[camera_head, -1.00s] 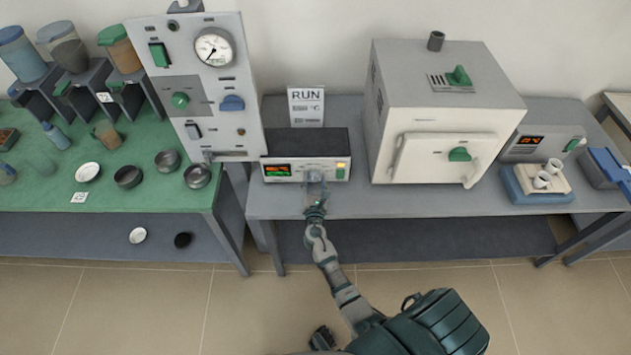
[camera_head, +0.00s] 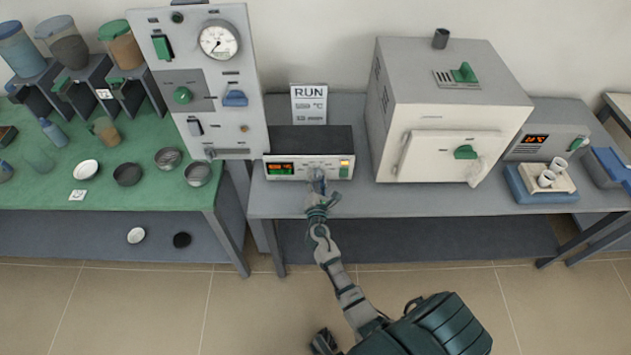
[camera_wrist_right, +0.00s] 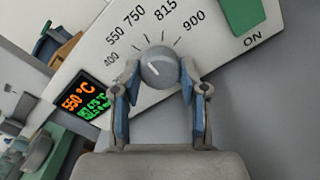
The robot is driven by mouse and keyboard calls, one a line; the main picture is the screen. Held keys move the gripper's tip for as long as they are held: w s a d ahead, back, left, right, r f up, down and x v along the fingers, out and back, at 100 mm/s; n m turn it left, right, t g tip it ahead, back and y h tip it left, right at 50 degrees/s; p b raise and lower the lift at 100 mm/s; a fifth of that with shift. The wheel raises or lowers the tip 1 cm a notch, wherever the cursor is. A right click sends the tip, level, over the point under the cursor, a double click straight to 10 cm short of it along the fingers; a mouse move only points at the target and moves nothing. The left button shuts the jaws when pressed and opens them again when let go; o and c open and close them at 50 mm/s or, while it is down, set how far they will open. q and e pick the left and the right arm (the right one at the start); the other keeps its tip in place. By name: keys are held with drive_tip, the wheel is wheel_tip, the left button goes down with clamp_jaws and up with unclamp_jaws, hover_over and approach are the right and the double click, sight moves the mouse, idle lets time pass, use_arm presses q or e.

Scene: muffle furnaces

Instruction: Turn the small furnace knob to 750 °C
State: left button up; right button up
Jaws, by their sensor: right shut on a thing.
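The small furnace knob (camera_wrist_right: 158,67) is a round grey knob with a pale pointer line, set on a white panel. The scale around it reads 400, 550, 750, 815 and 900, with ON further right. The display (camera_wrist_right: 84,101) shows 550 °C in orange; the green line below is hard to read. My left gripper is not in view.
A RUN sign (camera_head: 308,104) stands behind the control box. A tall gauge panel (camera_head: 236,117) is to its left, a large white furnace (camera_head: 455,115) to its right. Bare grey bench top (camera_head: 400,203) lies in front of the furnace.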

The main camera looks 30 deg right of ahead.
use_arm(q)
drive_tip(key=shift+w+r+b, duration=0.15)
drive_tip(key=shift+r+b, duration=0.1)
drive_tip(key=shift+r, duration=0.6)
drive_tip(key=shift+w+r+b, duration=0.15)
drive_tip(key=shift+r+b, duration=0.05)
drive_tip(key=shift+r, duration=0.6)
use_arm(e)
drive_tip(key=shift+m, duration=1.1)
drive_tip(key=o, duration=1.1)
drive_tip(key=shift+d, duration=0.1)
drive_tip(key=shift+o, duration=0.2)
drive_tip(key=v, duration=1.2)
drive_tip(key=shift+f, duration=0.1)
